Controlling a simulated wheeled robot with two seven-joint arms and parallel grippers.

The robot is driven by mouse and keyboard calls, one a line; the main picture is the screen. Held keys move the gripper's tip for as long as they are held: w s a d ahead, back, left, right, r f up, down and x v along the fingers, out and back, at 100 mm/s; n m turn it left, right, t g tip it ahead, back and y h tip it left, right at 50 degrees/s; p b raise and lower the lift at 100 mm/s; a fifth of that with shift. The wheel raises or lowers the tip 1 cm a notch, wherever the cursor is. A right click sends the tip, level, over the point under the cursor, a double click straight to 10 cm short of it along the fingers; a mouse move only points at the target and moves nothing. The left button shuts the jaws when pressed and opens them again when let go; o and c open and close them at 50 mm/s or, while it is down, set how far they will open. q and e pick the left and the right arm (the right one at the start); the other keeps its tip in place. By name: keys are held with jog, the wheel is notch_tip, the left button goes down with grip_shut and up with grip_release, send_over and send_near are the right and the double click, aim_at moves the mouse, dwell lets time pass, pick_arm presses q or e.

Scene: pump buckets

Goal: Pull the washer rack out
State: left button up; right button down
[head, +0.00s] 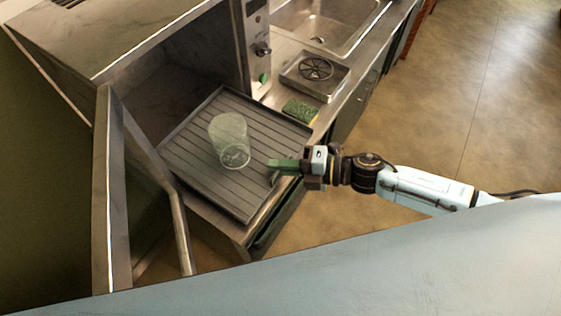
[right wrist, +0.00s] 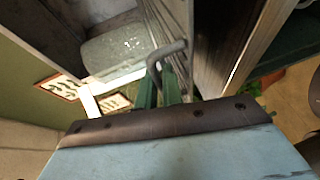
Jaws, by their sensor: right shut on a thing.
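The grey ribbed washer rack (head: 190,150) lies flat, partly inside the open metal washer (head: 170,38) and partly out over the counter edge. A clear glass (head: 229,140) stands on it; it also shows in the right wrist view (right wrist: 115,50). My right gripper (head: 272,164), with green fingers, is at the rack's front edge. In the right wrist view its fingers (right wrist: 160,88) are shut on the rack's grey bent handle (right wrist: 168,50). The part of the handle between the fingers is hidden. My left gripper is not in view.
The washer's open door (head: 112,190) and its bar stand left of the rack. A green sponge (head: 300,110), a metal tray with a round drain (head: 316,72) and a sink (head: 325,22) are along the counter. The floor (head: 460,120) to the right is clear.

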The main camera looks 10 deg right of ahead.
jog(key=c, duration=1.8)
grip_release()
jog(key=shift+c, duration=0.2)
jog(key=b+v, duration=0.2)
jog(key=v, duration=1.1)
jog(key=shift+d, duration=0.2)
